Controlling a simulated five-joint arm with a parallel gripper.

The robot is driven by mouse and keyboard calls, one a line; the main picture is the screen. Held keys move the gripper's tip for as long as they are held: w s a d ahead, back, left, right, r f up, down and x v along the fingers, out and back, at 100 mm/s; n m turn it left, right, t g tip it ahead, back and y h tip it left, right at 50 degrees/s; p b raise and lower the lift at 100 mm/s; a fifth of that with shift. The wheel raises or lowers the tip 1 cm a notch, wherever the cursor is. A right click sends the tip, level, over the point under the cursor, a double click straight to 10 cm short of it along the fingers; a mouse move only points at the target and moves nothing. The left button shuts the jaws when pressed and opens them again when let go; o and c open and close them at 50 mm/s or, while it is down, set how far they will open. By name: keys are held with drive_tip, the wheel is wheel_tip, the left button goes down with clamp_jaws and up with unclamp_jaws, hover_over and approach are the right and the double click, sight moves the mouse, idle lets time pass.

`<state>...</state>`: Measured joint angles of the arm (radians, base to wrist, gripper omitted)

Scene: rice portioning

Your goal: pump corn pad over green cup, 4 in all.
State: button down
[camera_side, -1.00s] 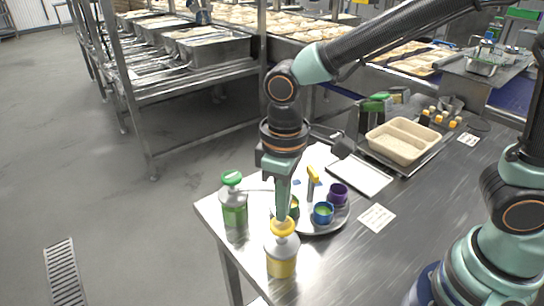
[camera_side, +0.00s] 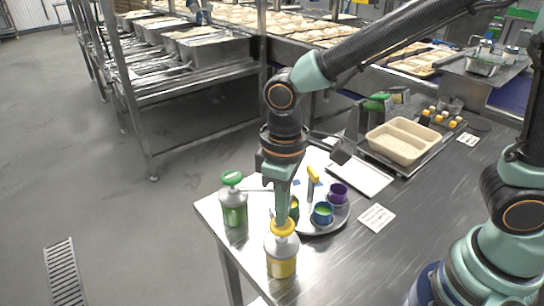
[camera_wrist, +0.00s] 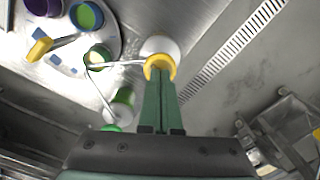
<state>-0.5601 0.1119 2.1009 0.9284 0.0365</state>
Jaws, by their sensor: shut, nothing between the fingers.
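The yellow-topped pump bottle (camera_side: 281,258) stands upright at the table's near edge, and its yellow collar (camera_wrist: 160,66) shows in the wrist view. My gripper (camera_side: 281,217) is shut and empty, pointing down at the top of this pump. In the wrist view my gripper (camera_wrist: 160,76) overlaps the yellow collar; contact is hard to tell. The pump's thin spout reaches left over the green cup (camera_wrist: 97,58), which has something yellowish inside. In the side view the green cup (camera_side: 295,208) is partly hidden behind my gripper.
A green-topped pump bottle (camera_side: 234,207) stands to the left, its spout also reaching toward the green cup. A blue cup (camera_side: 323,213), a purple cup (camera_side: 338,193) and a yellow-handled tool (camera_side: 313,175) share the round tray (camera_side: 318,228). A rice container (camera_side: 403,142) stands farther back.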

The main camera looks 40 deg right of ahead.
drive_tip(key=shift+f, duration=1)
drive_tip(key=shift+r, duration=1.55)
wheel_tip(320, 180, up, 6)
idle(0.3)
drive_tip(key=d+r+m+t, duration=0.2)
drive_tip(key=d+m, duration=0.1)
drive_tip(key=d, duration=0.6)
drive_tip(key=s+d+r+m+t, duration=0.1)
drive_tip(key=d+m+t, duration=0.2)
drive_tip(key=d, duration=0.6)
drive_tip(key=shift+d+r+t, duration=0.3)
drive_tip(key=shift+r, duration=0.05)
